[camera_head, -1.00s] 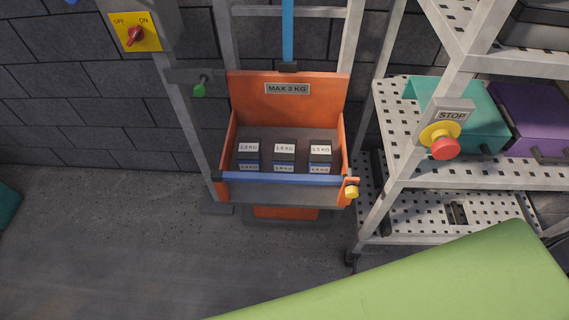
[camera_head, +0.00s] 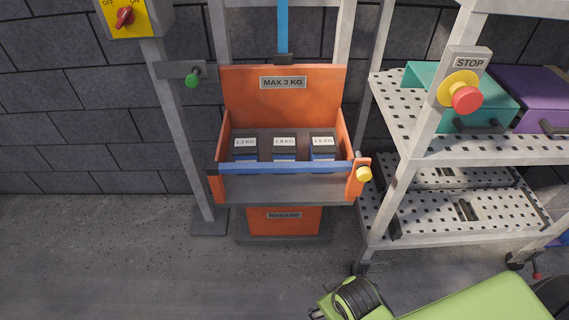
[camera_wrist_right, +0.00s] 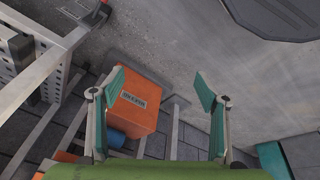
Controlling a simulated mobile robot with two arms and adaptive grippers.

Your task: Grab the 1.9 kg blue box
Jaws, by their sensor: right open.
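Three small boxes with dark tops, white weight labels and blue lower parts stand in a row in an orange bin (camera_head: 284,95) marked MAX 3 KG. The middle box (camera_head: 284,155) appears to read 1.9 KG, the left box (camera_head: 245,157) seems to read 1.3 KG and the right box (camera_head: 322,156) 1.5 KG; the print is small. A blue bar (camera_head: 285,168) crosses the bin's front. My right gripper (camera_wrist_right: 161,88) is open and empty, with an orange surface bearing a label (camera_wrist_right: 134,100) beyond it. My left gripper is not in view.
A perforated metal shelf (camera_head: 395,105) with teal and purple bins stands right of the orange bin. A red STOP button (camera_head: 466,99) is on its post. A red switch (camera_head: 125,17) and a green knob (camera_head: 192,80) are at left.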

